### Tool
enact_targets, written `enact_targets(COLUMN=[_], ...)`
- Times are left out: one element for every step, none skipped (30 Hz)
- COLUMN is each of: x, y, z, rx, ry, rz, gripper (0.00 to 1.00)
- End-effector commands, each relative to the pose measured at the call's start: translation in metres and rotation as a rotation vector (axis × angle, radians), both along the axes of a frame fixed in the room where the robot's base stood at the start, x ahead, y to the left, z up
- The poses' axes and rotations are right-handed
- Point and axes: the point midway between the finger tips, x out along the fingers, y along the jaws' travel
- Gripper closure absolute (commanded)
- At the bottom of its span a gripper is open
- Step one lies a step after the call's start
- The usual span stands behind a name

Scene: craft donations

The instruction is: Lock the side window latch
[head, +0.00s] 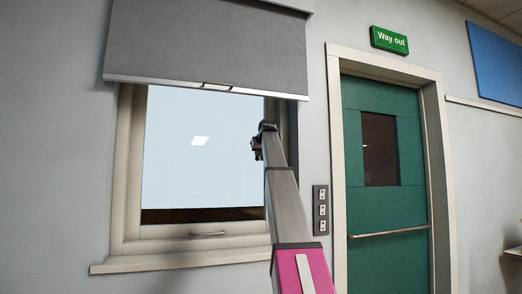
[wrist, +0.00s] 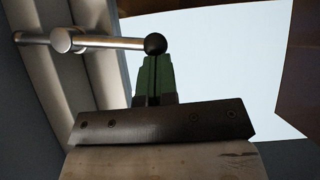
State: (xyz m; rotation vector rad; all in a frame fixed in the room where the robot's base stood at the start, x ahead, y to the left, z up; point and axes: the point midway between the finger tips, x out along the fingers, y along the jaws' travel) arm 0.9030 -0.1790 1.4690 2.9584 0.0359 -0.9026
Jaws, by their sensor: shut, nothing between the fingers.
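The window (head: 200,160) has a cream frame, pale glass and a small handle (head: 207,234) on its bottom rail. In the wrist view, a silver lever latch (wrist: 110,43) with a round pivot and a black ball end (wrist: 155,44) is mounted on the window frame (wrist: 75,85). My gripper (wrist: 154,58) has green fingers, closed together and empty, with their tips right by the ball; I cannot tell whether they touch it. In the head view, my gripper (head: 257,154) is in front of the window's right side. My arm hides part of that frame, and I cannot make out the latch there.
A grey blind (head: 205,45) hangs over the window's top part, above my gripper. A switch panel (head: 321,209) is on the wall right of my arm. Further right is a green door (head: 385,225) with a push bar (head: 390,233) and a "Way out" sign (head: 389,40) above.

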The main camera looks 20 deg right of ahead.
Motion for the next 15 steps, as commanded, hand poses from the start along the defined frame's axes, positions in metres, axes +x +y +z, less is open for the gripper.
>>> enact_targets(x=[-0.001, -0.001, -0.001, -0.001, -0.001, 0.0, 0.0, 0.0, 0.0, 0.0, 0.0, 0.0, 0.0, 0.0, 0.0], y=[0.003, 0.004, 0.005, 0.005, 0.005, 0.005, 0.006, 0.006, 0.007, 0.007, 0.007, 0.007, 0.007, 0.008, 0.008], z=[-0.005, -0.007, -0.009, -0.011, -0.012, -0.014, -0.015, -0.017, -0.018, -0.019, -0.02, -0.02, -0.021, -0.021, -0.022], rx=[-0.031, -0.05, -0.073, -0.088, -0.083, -0.082, -0.081, -0.081, -0.08, -0.08, -0.08, -0.08, -0.08, -0.079, -0.079], ry=[0.0, -0.002, -0.003, -0.003, -0.003, -0.003, -0.003, -0.003, -0.003, -0.003, -0.003, -0.003, -0.003, -0.003, -0.003], rz=[0.0, 0.001, 0.0, 0.0, 0.0, 0.0, -0.001, 0.0, 0.0, 0.0, 0.0, 0.0, 0.0, -0.001, -0.001], gripper=[1.0, 1.0, 1.0, 1.0, 1.0, 1.0, 1.0, 1.0, 1.0, 1.0, 1.0, 1.0, 1.0, 1.0, 1.0])
